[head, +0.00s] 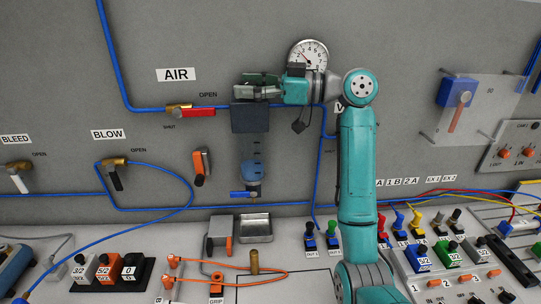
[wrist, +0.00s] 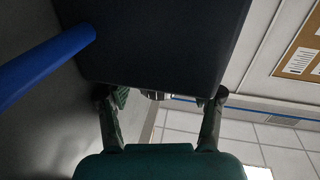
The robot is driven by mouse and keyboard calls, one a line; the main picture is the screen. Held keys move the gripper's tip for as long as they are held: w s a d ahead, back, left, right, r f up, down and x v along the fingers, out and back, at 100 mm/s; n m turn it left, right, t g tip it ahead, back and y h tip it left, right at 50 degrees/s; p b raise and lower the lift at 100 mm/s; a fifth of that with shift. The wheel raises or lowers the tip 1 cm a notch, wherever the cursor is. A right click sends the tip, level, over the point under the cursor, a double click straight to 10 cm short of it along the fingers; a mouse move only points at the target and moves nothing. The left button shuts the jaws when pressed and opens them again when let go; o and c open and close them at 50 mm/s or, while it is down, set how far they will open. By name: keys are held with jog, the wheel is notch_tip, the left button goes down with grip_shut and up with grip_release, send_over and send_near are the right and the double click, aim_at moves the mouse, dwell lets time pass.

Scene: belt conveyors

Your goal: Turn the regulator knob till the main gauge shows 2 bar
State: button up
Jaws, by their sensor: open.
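The main gauge (head: 308,56) is a round white dial on the grey wall, partly behind my arm. Its red needle points up and left; the exact reading is too small to tell. The regulator's dark block (head: 250,119) is on the wall left of the gauge, with a blue bowl (head: 252,172) under it. My gripper (head: 258,88) is just above the block and hides the knob in the head view. In the wrist view my gripper (wrist: 160,95) has its fingers apart beside the dark block (wrist: 150,40). A small grey part (wrist: 152,95) shows between them; I cannot tell if it is the knob.
A red-handled AIR valve (head: 198,112) sits on the blue hose to the left. An orange switch (head: 201,166) and a blue valve (head: 243,194) are below. The bench holds a metal tray (head: 255,228) and several fittings. A clear panel (head: 480,108) stands at the right.

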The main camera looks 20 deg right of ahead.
jog(key=m+t+h, duration=0.6)
jog(key=shift+a+t+h, duration=0.1)
jog(key=shift+t+h, duration=0.2)
jog(key=shift+m+t+h, duration=0.65)
jog(key=shift+m+h, duration=0.85)
jog(key=shift+h, duration=0.7)
jog(key=shift+m+t+h, duration=0.65)
jog(key=shift+m+h, duration=0.85)
jog(key=shift+h, duration=0.7)
